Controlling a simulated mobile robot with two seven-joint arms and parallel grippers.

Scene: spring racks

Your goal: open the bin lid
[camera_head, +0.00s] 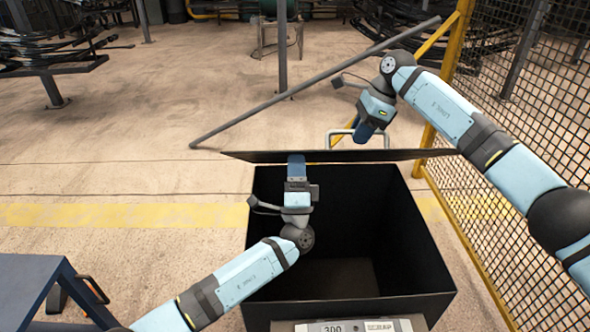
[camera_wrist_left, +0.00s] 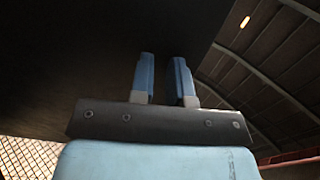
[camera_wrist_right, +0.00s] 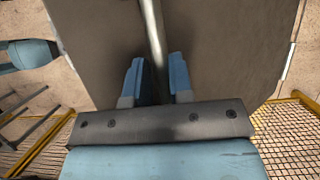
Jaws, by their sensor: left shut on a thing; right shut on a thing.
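The black bin (camera_head: 415,265) stands open-topped in the head view, its dark inside showing. Its lid (camera_head: 250,156) is raised and seen nearly edge-on, as a thin dark strip across the bin's far side. The metal lid handle (camera_head: 332,137) rises behind that strip. My right gripper (camera_head: 366,136) is shut on the handle; the bar runs between its fingers in the right wrist view (camera_wrist_right: 158,75). My left gripper (camera_head: 296,160) is over the bin at the lid's near side, shut on the lid; the dark panel fills much of the left wrist view (camera_wrist_left: 80,60). Its exact contact is hidden.
A yellow-framed mesh fence (camera_head: 480,190) stands close along the right. A blue table (camera_head: 30,290) is at the lower left. A label plate (camera_head: 345,326) is at the bin's near edge. The floor left of the bin is clear.

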